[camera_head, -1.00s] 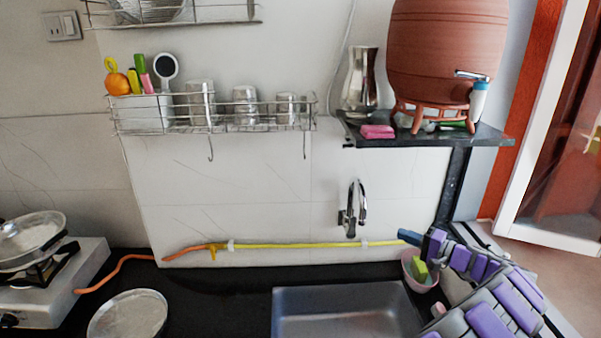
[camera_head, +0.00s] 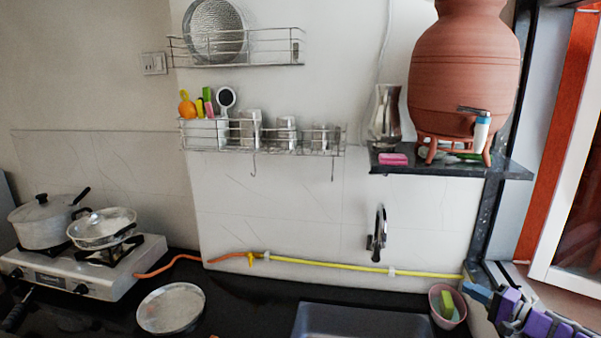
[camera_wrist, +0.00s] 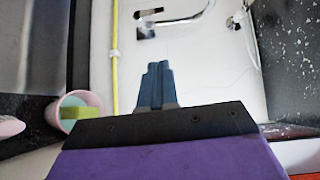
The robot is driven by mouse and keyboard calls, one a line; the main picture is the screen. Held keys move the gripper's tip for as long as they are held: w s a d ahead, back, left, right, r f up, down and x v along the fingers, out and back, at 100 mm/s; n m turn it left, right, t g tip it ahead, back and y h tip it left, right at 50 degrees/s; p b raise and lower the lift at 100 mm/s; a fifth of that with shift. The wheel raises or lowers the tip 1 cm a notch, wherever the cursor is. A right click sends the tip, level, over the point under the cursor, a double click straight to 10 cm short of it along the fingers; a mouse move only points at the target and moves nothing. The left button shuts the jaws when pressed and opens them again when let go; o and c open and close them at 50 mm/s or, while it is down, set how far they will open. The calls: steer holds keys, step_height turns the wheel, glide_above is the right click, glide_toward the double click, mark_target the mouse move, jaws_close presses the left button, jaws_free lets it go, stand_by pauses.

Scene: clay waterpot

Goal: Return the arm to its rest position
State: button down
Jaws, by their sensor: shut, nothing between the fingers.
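My arm shows at the lower right of the head view, with purple and grey links. My gripper (camera_head: 478,294) has blue fingers and is beside the pink cup, near the window-side end of the counter. In the wrist view my gripper (camera_wrist: 156,85) has its blue fingers together with nothing between them. The clay waterpot (camera_head: 464,75) stands upright on a reddish stand on the dark wall shelf (camera_head: 390,163), above and apart from my gripper.
A pink cup (camera_head: 436,303) holding a green-yellow sponge stands by the sink (camera_head: 360,320). The wall faucet (camera_head: 380,230), yellow hose (camera_head: 330,265) and window frame (camera_head: 565,220) are nearby. A stove (camera_head: 95,272) with pots and a round plate (camera_head: 171,308) are at left.

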steer(key=w+a+r+n+g+y, duration=0.1)
steer(key=a+r+n+g+y, duration=0.2)
steer(key=a, duration=0.7)
steer(key=w+a+r+n+g+y, duration=0.1)
steer(key=w+a+r+g+y, duration=0.1)
steer(key=a+r, duration=0.5)
steer(key=s+a+r+n+g+h, duration=0.15)
steer(key=s+a+g, duration=0.3)
steer(key=a, duration=0.75)
steer(key=s+a+n+g, duration=0.35)
steer(key=s+a, duration=0.25)
steer(key=a, duration=0.7)
steer(key=s+a+f+n+g+h, duration=0.1)
steer(key=s+a+f+g+h, duration=0.15)
steer(key=s, duration=0.75)
steer(key=s+a+f+n+g+h, duration=0.1)
steer(key=s+a+h, duration=0.15)
steer(key=s, duration=0.65)
steer(key=s+d+f+h, duration=0.2)
steer(key=s+d+h, duration=0.1)
steer(key=s, duration=0.4)
steer(key=s+d+f+h, duration=0.3)
steer(key=s+d, duration=0.3)
steer(key=s, duration=0.2)
steer(key=shift+h, duration=0.75)
